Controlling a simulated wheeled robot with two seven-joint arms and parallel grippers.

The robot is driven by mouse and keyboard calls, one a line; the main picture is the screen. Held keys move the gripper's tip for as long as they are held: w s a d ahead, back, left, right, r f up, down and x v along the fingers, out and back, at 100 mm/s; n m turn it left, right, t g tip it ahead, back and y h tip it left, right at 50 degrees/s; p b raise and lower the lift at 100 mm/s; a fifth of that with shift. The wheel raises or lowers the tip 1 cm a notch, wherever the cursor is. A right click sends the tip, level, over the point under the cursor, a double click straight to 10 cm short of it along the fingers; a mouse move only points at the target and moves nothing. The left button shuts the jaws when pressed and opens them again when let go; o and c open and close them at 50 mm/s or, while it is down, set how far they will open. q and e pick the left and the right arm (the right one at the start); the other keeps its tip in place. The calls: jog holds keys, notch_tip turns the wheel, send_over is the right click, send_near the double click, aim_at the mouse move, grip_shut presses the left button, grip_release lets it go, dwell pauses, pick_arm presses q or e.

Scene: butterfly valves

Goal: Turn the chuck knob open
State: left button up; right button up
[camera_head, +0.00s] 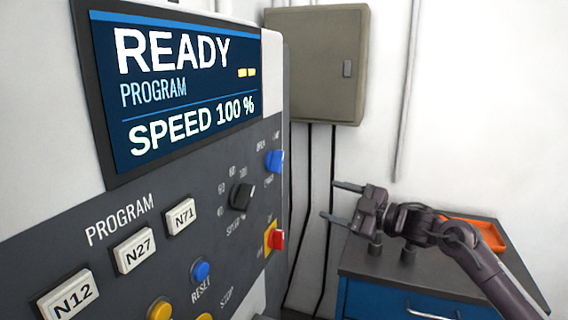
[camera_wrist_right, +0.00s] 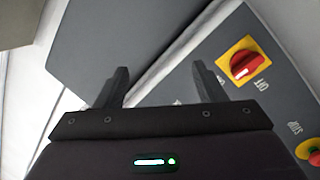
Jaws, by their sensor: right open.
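The chuck knob appears to be the blue knob (camera_head: 274,161) at the upper right of the grey control panel, with small lettering above and below it that is hard to read. My right gripper (camera_head: 340,202) is open and empty, to the right of the panel and apart from it, a little lower than the blue knob. In the right wrist view the open fingers (camera_wrist_right: 158,86) have nothing between them. The blue knob is not seen in that view. My left gripper is not in view.
A red switch on a yellow plate (camera_head: 276,238) sits below the blue knob; it also shows in the right wrist view (camera_wrist_right: 243,65). A black speed knob (camera_head: 242,196) is left of it. A blue cabinet (camera_head: 400,297) with an orange tray (camera_head: 487,236) stands behind my right arm.

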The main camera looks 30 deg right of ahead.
aim_at(282, 162)
jog(key=s+a+r+n+g+y, duration=0.1)
jog(key=s+a+r+n+y, duration=0.1)
jog(key=a+r+n, duration=0.3)
jog(key=s+a+r+n+g+y, duration=0.1)
jog(key=s+a+r+g, duration=0.2)
jog(key=r, duration=0.4)
jog(key=shift+t, duration=0.7)
jog(key=p+x, duration=0.1)
jog(key=x, duration=0.1)
jog(key=p+x, duration=0.4)
jog(key=shift+w+a+r, duration=0.1)
jog(key=shift+a+r, duration=0.15)
jog(key=shift+a, duration=0.05)
jog(key=shift+f+p+x, duration=0.2)
jog(key=shift+p+x, duration=0.4)
jog(key=shift+x, duration=0.25)
jog(key=shift+c, duration=0.4)
